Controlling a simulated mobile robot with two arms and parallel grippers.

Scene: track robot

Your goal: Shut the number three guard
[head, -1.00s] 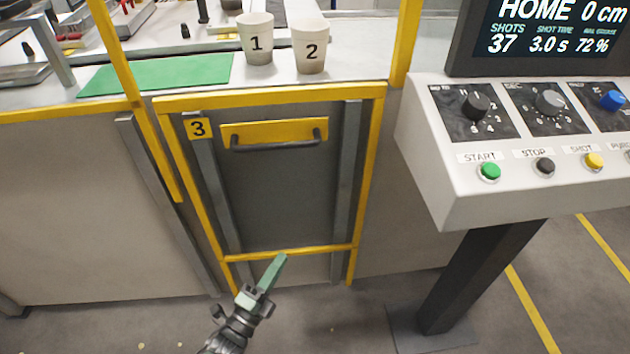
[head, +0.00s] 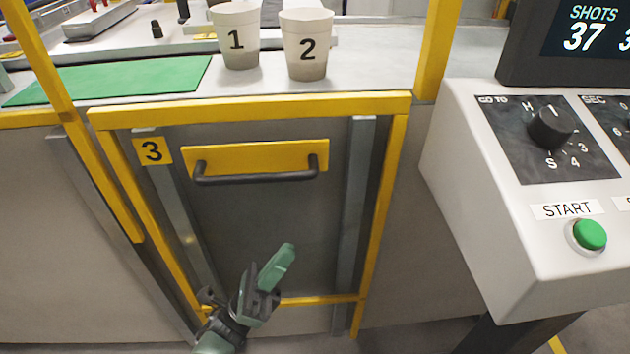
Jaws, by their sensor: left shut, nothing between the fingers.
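The number three guard (head: 265,225) is a dark grey panel in a yellow frame (head: 250,108), with grey rails at its sides. A yellow square label marked 3 (head: 153,151) is at its upper left. A dark bar handle (head: 255,178) on a yellow plate (head: 300,155) is near the panel's top. My left gripper (head: 281,262) is in front of the panel's lower part, below the handle and apart from it. Its green fingers are closed together and empty. It hides part of the lower yellow bar. My right gripper is not in view.
Paper cups marked 1 (head: 238,45) and 2 (head: 307,55) stand on the counter above the guard. A green mat (head: 115,80) lies to their left. A control console (head: 470,175) with a START button (head: 589,235) juts out at the right.

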